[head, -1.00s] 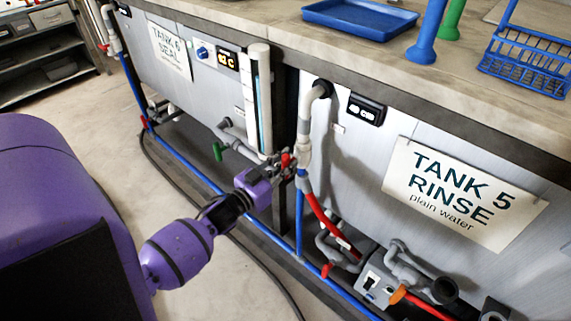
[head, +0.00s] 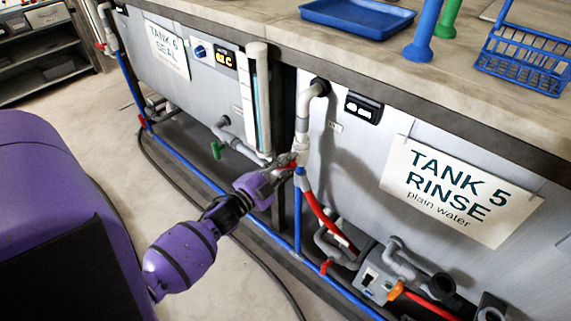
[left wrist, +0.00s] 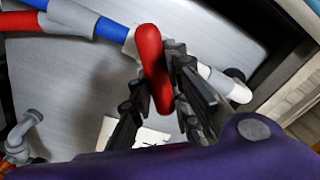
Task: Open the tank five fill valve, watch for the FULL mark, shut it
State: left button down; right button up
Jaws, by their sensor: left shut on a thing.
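The tank five sign (head: 448,190) reads TANK 5 RINSE, plain water, on the grey tank front. Left of it a white fill pipe (head: 303,118) comes down from the tank front to blue and red pipes. My left gripper (head: 290,165) is at the red valve handle on this pipe and partly hides it. In the left wrist view, the red handle (left wrist: 151,58) stands between the two dark fingers, which are shut on it. A clear upright sight tube (head: 264,112) stands left of the pipe. No FULL mark is readable. My right gripper is out of view.
A green valve handle (head: 216,150) hangs under the tank six sign (head: 167,49). Another red handle (head: 326,267) and a grey pump box (head: 376,283) sit low on the right. A black hose (head: 205,233) lies on the floor. A blue tray (head: 357,18) rests on the counter.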

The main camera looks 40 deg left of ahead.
pick_arm(q)
jog(key=m, duration=0.3)
jog(key=shift+d+f+m+b, duration=0.1)
jog(key=shift+f+m+b, duration=0.15)
jog(key=shift+m+b, duration=0.15)
jog(key=m, duration=0.2)
jog(key=shift+f+m+b, duration=0.1)
jog(key=shift+m+b, duration=0.3)
jog(key=shift+m, duration=0.8)
jog(key=c, duration=1.6)
grip_release()
jog(key=shift+c, duration=0.2)
jog(key=shift+s, duration=0.1)
